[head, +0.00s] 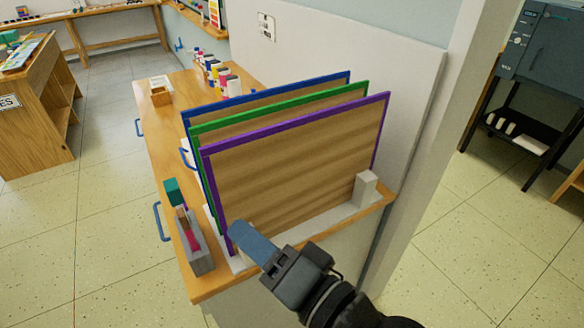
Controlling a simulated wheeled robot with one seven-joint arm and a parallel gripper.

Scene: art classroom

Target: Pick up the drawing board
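Several wooden drawing boards stand upright, one behind another, on the wooden counter in the head view. The front one has a purple edge (295,165), the middle one a green edge (275,105) and the back one a blue edge (265,92). They stand in a pale rack (335,217) with a short block at its right end. My gripper (243,234) is in front of the purple-edged board, near its lower left corner. Its blue-grey finger overlaps the board in view; contact and the finger gap cannot be made out.
A grey holder (200,258) with coloured items stands left of the boards on the counter (158,140). Coloured bottles (226,80) and a small wooden box (160,97) are farther back. A wall (345,50) rises close behind on the right. The tiled floor (105,180) at left is clear.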

